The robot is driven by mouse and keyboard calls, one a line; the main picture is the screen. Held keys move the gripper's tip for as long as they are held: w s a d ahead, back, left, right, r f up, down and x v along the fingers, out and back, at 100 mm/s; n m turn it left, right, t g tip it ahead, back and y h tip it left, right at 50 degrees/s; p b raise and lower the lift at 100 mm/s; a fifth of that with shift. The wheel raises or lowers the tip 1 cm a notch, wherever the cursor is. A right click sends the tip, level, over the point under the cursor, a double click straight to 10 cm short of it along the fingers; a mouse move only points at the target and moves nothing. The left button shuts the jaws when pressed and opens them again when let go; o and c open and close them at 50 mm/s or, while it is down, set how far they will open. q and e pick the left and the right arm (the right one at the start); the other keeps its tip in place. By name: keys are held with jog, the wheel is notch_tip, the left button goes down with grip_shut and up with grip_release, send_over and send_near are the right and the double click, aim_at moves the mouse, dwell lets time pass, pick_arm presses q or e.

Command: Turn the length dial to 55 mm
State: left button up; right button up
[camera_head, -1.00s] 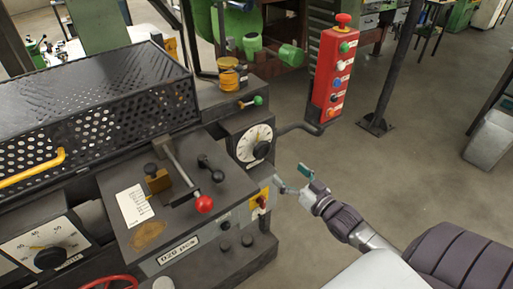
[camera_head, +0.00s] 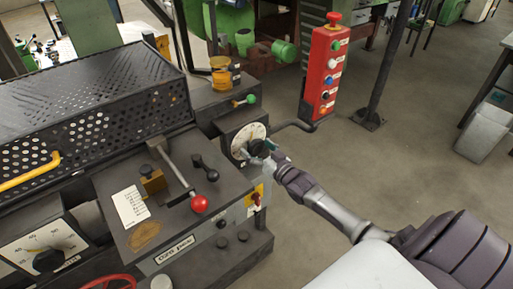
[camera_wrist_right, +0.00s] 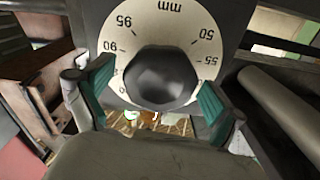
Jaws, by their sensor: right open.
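The length dial (camera_head: 240,138) is a round pale scale on the front of the machine with a black knob at its centre. In the right wrist view the dial face (camera_wrist_right: 165,22) appears upside down, with "mm", 50, 55, 90 and 95 readable. The black knob (camera_wrist_right: 160,78) sits between the teal fingertips of my right gripper (camera_wrist_right: 155,95). The fingers are open, one on each side of the knob; I cannot tell whether they touch it. In the head view my right gripper (camera_head: 263,149) covers part of the dial. The knob's pointer cannot be made out. My left gripper is not in view.
A red button box (camera_head: 321,75) stands on a bent arm right of the dial. A red-ball lever (camera_head: 200,203) and a green-ball lever (camera_head: 251,99) are nearby. Another dial (camera_head: 45,240) is at lower left. Open floor lies to the right.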

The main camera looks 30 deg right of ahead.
jog(key=shift+c, duration=0.3)
jog(key=c, duration=1.1)
jog(key=shift+n, duration=0.3)
